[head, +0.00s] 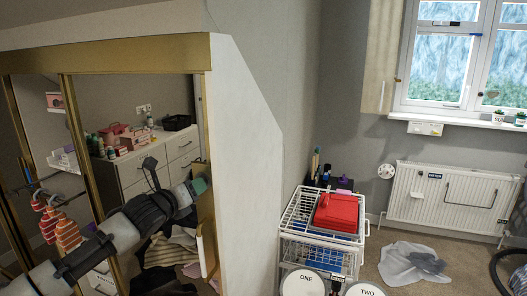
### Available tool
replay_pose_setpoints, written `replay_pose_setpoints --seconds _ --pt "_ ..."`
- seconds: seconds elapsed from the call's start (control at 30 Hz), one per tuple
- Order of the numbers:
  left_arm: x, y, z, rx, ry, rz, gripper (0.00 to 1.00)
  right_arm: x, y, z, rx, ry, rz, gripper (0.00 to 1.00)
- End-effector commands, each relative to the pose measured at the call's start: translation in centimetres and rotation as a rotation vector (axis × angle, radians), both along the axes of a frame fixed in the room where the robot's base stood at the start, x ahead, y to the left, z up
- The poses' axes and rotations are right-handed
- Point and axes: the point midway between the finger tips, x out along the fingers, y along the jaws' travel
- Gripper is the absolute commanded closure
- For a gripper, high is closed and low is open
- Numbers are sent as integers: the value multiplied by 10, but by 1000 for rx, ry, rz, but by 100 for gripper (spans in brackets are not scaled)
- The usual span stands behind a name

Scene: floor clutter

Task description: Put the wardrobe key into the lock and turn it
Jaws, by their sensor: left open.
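The wardrobe (257,150) stands at the left, with a white slanted side and a gold-brown front frame. Within its frame, the glassy or mirrored front shows a white drawer unit and clothes. My left arm reaches in from the lower left, and my left gripper (196,188) is open at the wardrobe's right front edge, beside a tan upright panel (206,217). A teal piece shows at its tip. I cannot tell whether it touches the panel. I cannot make out the key or the lock; they may be hidden by the gripper or too small. My right gripper is not in view.
A white wire trolley (293,215) with a red case (337,212) stands right of the wardrobe. Lidded bins marked ONE (304,284) and TWO (365,290) stand before it.

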Motion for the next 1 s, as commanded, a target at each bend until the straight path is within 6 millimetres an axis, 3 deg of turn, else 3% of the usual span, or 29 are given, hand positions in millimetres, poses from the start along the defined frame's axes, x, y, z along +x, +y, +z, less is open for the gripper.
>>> replay_pose_setpoints --seconds 0.27,1.0 --pt "-9 4 -2 3 3 1 57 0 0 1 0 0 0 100" --pt "-65 26 -1 3 6 1 57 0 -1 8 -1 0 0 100"
